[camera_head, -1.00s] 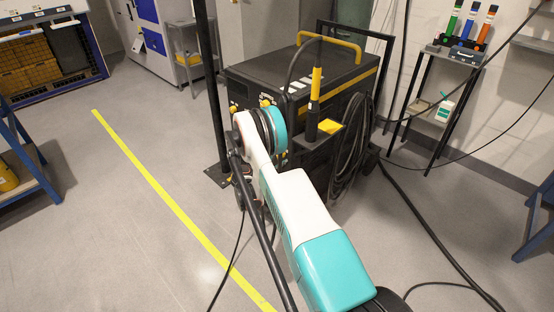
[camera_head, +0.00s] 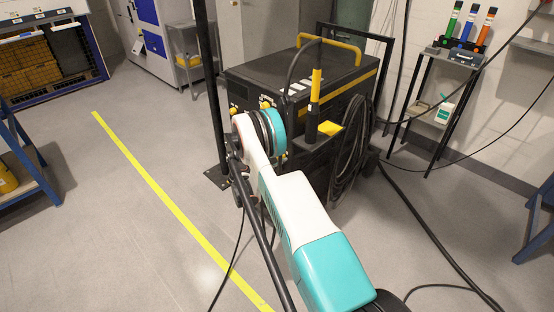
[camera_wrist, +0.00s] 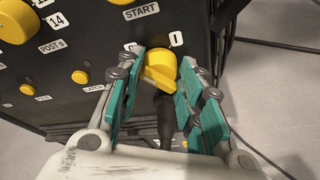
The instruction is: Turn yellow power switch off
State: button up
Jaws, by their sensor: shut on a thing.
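The yellow power switch (camera_wrist: 160,68) is a knob on the dark front panel of the machine, below the START label in the wrist view. An I mark shows at its upper right, with another mark at its upper left. My gripper (camera_wrist: 162,60) has its green-padded fingers on either side of the knob and is shut on it. The fingers hide part of the knob's sides, and I cannot tell its exact angle. In the head view my arm hides the gripper and switch in front of the black machine (camera_head: 312,78).
Other yellow knobs (camera_wrist: 14,22) and small buttons (camera_wrist: 80,77) sit left of the switch. A dark cable (camera_wrist: 165,120) hangs below it. A black post (camera_head: 213,90) stands left of the machine, and coiled hoses (camera_head: 352,145) hang on its right. Open floor (camera_head: 100,230) lies at left.

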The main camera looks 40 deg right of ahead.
jog(key=shift+w+r+n+g, duration=0.2)
jog(key=shift+n+g, duration=0.2)
jog(key=shift+n, duration=0.3)
jog(key=o, duration=1)
jog(key=shift+f, duration=0.1)
jog(key=shift+a, duration=0.15)
jog(key=v, duration=1.1)
jog(key=shift+a, duration=0.35)
